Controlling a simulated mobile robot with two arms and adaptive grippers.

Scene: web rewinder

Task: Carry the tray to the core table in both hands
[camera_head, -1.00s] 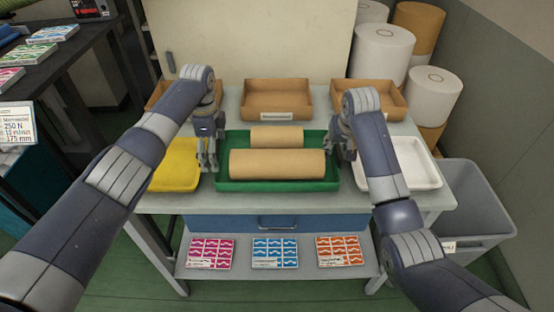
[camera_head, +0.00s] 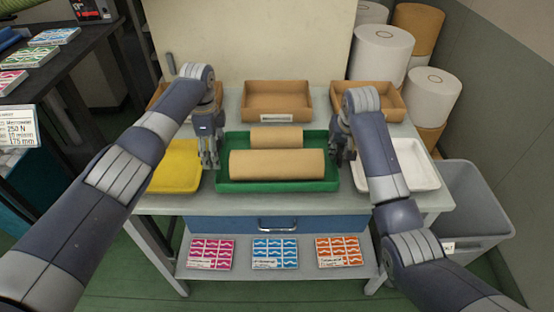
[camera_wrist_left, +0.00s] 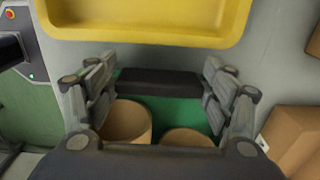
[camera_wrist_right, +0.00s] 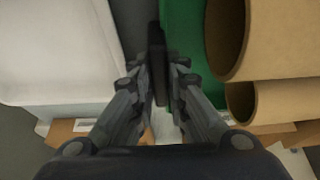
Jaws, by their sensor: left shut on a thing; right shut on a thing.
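The green tray (camera_head: 282,187) sits on the grey workbench and holds a long cardboard core (camera_head: 277,164) in front of a shorter one (camera_head: 276,138). My left gripper (camera_head: 209,163) is at the tray's left end, shut on its dark handle, which shows between the fingers in the left wrist view (camera_wrist_left: 158,82). My right gripper (camera_head: 339,157) is at the right end, shut on the other dark handle, seen in the right wrist view (camera_wrist_right: 158,65). The tray looks level. The core table cannot be identified in these frames.
A yellow tray (camera_head: 178,182) lies close on the left and a white tray (camera_head: 411,181) close on the right. Cardboard bins (camera_head: 277,99) line the back. A grey waste bin (camera_head: 478,195) stands right of the bench. A dark table (camera_head: 70,68) is at left.

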